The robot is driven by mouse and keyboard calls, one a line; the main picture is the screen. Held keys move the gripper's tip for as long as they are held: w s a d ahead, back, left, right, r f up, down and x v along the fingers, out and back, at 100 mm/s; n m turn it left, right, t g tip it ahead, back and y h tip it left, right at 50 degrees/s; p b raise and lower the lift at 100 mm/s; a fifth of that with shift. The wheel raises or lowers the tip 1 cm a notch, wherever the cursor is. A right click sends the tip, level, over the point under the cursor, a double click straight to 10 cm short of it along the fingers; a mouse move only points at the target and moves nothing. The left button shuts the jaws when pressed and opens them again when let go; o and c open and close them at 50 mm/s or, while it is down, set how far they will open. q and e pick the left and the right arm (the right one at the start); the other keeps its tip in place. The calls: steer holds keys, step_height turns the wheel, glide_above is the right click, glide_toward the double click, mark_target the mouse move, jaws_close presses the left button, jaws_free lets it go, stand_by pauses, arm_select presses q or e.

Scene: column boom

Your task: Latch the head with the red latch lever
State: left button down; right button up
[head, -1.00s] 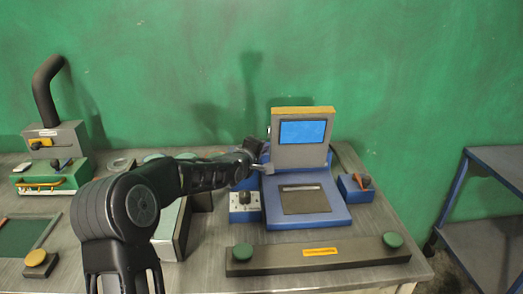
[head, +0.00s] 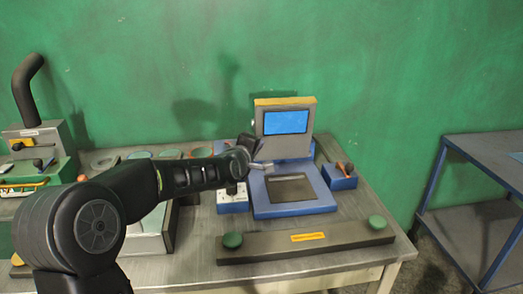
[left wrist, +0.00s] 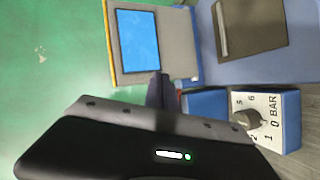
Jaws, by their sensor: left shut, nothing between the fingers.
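The head (head: 286,147) is a grey panel with a blue screen and a yellow top edge. It stands raised at the back of a blue base (head: 295,209), and also shows in the left wrist view (left wrist: 179,45). My left gripper (head: 262,166) is shut and empty at the head's lower left side; whether it touches is unclear. Its dark fingers show in the left wrist view (left wrist: 160,92). A small red part (left wrist: 179,98) shows beside the fingers, mostly hidden; I cannot tell if it is the latch lever. My right gripper is not in view.
A pressure dial box (head: 232,200) stands left of the base, partly behind my arm. A blue box with an orange-red lever (head: 346,167) stands right. A bar with two green buttons (head: 305,242) lies in front. A blue-framed cart (head: 475,190) stands farther right.

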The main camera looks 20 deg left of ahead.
arm_select(q)
steer(key=shift+s+d+r, duration=0.25)
steer(key=shift+s+d, duration=0.2)
steer(key=shift+d, duration=0.15)
steer(key=shift+s+d+r, duration=0.2)
steer(key=shift+s+d, duration=0.2)
steer(key=shift+d, duration=0.15)
